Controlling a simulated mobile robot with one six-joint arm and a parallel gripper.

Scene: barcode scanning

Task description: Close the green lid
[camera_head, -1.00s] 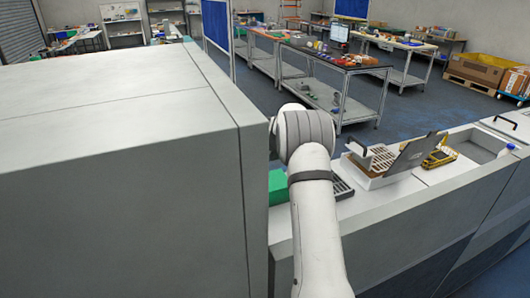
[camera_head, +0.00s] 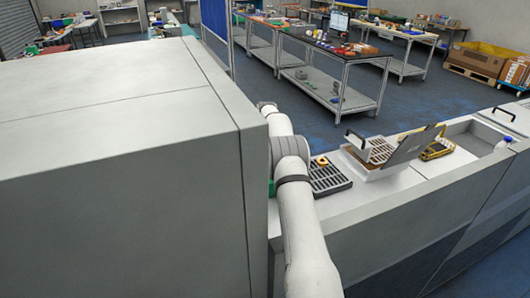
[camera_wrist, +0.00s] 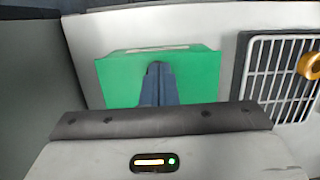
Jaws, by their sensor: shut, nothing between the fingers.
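The green lid (camera_wrist: 198,77) shows in the wrist view as a flat green panel with a pale strip along its far edge, on a white surface. My gripper (camera_wrist: 158,70) is shut and empty, with its fingertips in front of the middle of the lid. I cannot tell whether the fingers touch it. In the head view only a sliver of green (camera_head: 271,188) shows beside my arm; the gripper is hidden there behind the arm and the grey cabinet.
A dark slotted tray (camera_head: 328,180) with a yellow-orange ring (camera_head: 322,161) lies right of my arm. Farther right are a white box with a raised grey lid (camera_head: 415,147) and a yellow device (camera_head: 438,151). A tall grey cabinet (camera_head: 120,170) stands close on the left.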

